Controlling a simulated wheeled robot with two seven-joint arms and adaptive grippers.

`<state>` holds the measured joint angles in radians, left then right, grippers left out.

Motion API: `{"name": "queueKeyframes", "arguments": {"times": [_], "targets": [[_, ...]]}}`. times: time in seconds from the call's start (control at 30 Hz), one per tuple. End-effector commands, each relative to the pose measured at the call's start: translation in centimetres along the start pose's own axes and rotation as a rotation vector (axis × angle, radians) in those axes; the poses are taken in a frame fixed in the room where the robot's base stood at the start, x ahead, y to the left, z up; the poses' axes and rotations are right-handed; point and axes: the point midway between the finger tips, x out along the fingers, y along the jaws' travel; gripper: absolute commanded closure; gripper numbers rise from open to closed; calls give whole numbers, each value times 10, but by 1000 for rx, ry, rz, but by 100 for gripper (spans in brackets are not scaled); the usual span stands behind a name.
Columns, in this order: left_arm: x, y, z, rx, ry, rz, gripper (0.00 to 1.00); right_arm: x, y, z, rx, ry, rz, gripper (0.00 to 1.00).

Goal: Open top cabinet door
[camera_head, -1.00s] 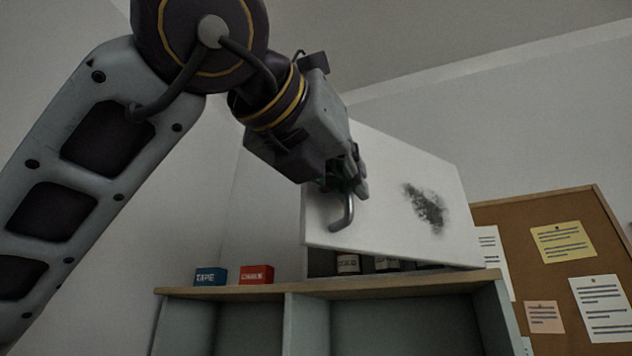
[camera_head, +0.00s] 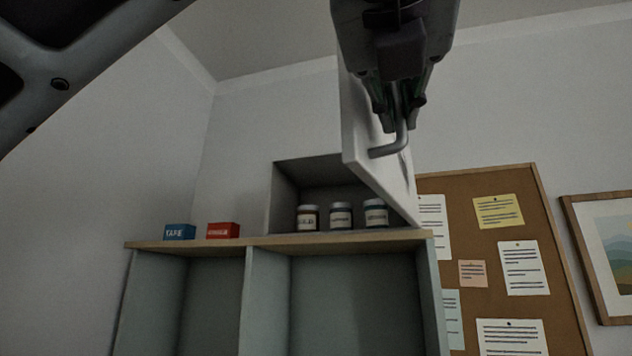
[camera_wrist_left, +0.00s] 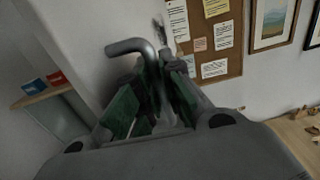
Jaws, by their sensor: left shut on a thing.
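The white top cabinet door (camera_head: 362,150) stands swung well out from the cabinet (camera_head: 283,200), hinged at its right side. Inside the cabinet, several labelled jars stand in a row, among them a jar (camera_head: 341,217). My left gripper (camera_head: 397,112) is shut on the grey bent door handle (camera_head: 389,150). In the left wrist view the handle (camera_wrist_left: 130,46) sticks out from between the green-lined fingers (camera_wrist_left: 150,100), and the door (camera_wrist_left: 75,45) shows behind it. My right gripper is not in view.
A blue tape box (camera_head: 179,232) and a red box (camera_head: 223,230) stand on the wooden shelf top (camera_head: 255,242) left of the cabinet. A cork board (camera_head: 480,260) with papers and a framed picture (camera_head: 603,245) hang on the right wall.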

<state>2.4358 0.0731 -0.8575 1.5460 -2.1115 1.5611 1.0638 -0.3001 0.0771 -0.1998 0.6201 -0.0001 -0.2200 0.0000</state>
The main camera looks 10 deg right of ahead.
Motion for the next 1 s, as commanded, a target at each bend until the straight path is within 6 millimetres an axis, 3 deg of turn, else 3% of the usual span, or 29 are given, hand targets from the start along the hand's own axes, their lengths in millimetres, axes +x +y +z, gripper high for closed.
{"name": "queueKeyframes", "arguments": {"times": [0.23,0.7,0.73,0.8,1.0], "targets": [[-2,-18,1,-1,-3,-7,100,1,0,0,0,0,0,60],[-2,-22,2,-2,-3,-8,100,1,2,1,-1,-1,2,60],[-2,-22,2,-2,-3,-8,88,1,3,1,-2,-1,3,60],[-1,-22,1,-2,-3,-8,81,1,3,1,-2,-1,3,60],[-1,-22,1,-1,-1,-8,81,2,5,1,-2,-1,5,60]]}}
